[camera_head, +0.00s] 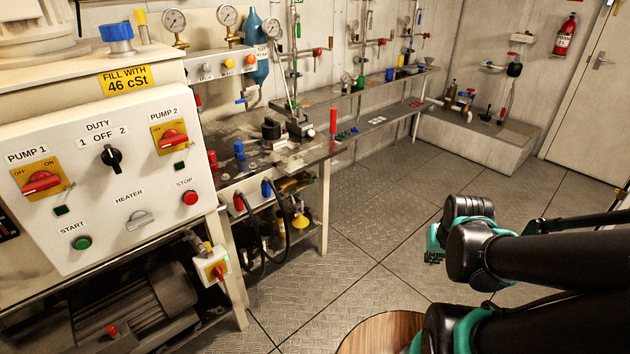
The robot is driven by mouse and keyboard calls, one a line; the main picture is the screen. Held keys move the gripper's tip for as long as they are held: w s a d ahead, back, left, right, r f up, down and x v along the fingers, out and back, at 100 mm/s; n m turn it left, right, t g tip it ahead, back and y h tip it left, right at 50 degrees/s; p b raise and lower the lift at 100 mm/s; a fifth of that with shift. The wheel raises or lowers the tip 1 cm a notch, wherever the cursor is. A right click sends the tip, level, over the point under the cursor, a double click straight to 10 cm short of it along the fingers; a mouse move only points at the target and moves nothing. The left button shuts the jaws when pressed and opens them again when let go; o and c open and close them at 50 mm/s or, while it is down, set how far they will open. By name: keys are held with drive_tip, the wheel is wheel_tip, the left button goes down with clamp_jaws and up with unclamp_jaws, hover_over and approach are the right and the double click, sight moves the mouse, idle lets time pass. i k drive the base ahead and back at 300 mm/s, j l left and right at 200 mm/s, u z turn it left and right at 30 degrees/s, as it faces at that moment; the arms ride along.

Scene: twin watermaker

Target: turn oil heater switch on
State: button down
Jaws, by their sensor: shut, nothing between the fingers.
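My gripper (434,257) shows only in part, as small teal and dark pieces at the end of my folded arm, right of centre. It is shut and empty, over the floor and well to the right of the panel. Nothing touches the switch.
Around the switch sit the green start button (82,243), red stop button (190,198), black duty knob (111,158) and two red pump switches (42,182). A small switch box (213,267) juts out below right. A cluttered bench (290,155) stands behind. The plated floor (350,220) between is clear.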

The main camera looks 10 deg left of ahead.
sight(139, 219)
drive_tip(key=u, duration=2.55)
drive_tip(key=k+l+u, duration=0.15)
drive_tip(key=u, duration=0.25)
drive_tip(key=k+l+u, duration=0.15)
drive_tip(key=l+u, duration=0.15)
drive_tip(key=u, duration=0.15)
